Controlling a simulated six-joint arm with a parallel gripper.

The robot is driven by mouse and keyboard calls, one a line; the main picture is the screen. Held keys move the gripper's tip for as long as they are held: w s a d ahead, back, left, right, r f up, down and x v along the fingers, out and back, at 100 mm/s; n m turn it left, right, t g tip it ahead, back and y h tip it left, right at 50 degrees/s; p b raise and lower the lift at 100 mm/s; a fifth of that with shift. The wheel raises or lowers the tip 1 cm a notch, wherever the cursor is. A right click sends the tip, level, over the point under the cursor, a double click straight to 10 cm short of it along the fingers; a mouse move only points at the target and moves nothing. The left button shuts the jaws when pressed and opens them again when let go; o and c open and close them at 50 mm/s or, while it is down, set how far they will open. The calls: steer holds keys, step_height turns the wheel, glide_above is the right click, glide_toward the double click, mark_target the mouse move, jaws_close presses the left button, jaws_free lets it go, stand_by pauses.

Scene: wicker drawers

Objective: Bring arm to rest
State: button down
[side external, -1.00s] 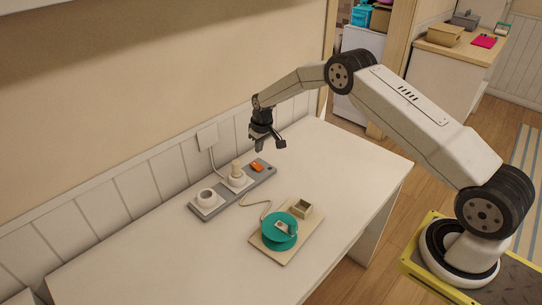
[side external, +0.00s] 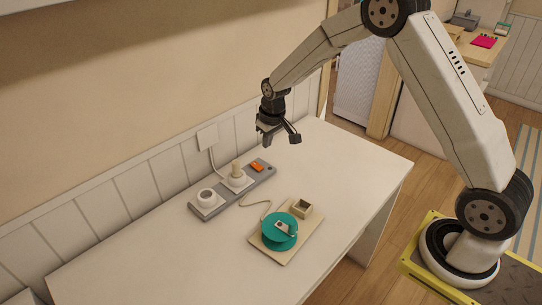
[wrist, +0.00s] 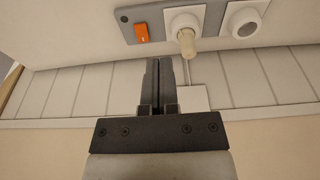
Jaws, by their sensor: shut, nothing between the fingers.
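My gripper (side external: 279,141) hangs in the air above the back part of the white table, fingers pointing down. It is empty and touches nothing. In the wrist view my gripper (wrist: 159,62) shows its two dark fingers side by side, shut with nothing between them. My arm rises from its base at the right and bends over the table.
A grey power strip (side external: 217,203) with an orange switch (side external: 257,167), a plug and a round white socket lies by the wall. A teal spool (side external: 279,234) and a small open box (side external: 302,208) sit on a beige board (side external: 268,258). The table (side external: 180,262) is otherwise clear.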

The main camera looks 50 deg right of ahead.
steer(key=s+a+r, duration=0.2)
steer(key=s, duration=1)
steer(key=s+a+r, duration=0.3)
steer(key=s, duration=0.9)
steer(key=shift+a+t, duration=0.2)
steer(key=shift+t, duration=0.1)
